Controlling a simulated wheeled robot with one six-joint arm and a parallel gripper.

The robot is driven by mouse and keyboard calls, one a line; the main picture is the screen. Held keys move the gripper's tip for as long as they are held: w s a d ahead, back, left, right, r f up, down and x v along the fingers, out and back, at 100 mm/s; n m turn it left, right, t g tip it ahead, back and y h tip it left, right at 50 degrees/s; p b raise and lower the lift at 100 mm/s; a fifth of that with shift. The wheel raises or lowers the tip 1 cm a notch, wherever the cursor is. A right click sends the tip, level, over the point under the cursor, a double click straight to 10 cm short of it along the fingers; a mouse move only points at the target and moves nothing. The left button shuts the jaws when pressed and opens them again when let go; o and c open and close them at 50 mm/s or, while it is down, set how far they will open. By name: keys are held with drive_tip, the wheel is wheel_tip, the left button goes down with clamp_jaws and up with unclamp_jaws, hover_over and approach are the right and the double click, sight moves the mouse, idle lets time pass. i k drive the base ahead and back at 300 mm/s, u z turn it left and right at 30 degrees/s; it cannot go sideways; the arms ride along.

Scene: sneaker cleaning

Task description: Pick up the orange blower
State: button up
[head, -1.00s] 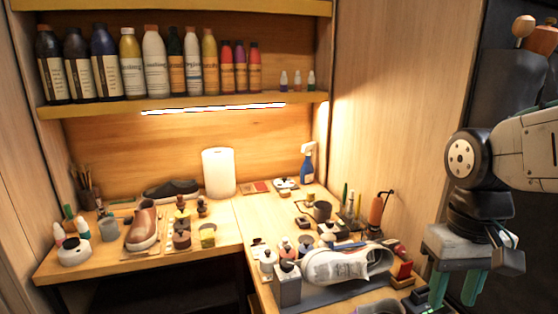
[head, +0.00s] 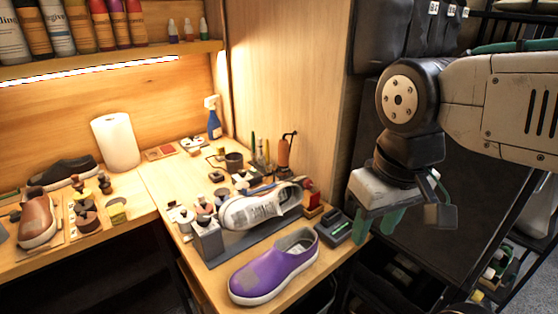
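The orange blower (head: 283,152) stands upright at the back right of the workbench, close to the wooden side wall. It has an orange body and a dark top with a thin dark loop. Other items partly hide its foot. My gripper (head: 377,224) hangs from the arm at the right, to the right of the blower and well apart from it. Its two green fingers point down with a gap between them, and nothing is held.
A white sneaker (head: 262,205) and a purple shoe (head: 273,267) lie in front of the blower. A dark device (head: 334,227) and a red item (head: 311,197) sit near the right edge. Brushes and small jars crowd the bench. A blue spray bottle (head: 213,120) stands behind.

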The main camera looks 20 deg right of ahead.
sight(284, 145)
drive_tip(key=u, duration=2.9)
drive_tip(key=i, duration=0.45)
drive_tip(key=z, duration=2.95)
drive_tip(key=i, duration=0.5)
drive_tip(key=z, duration=0.1)
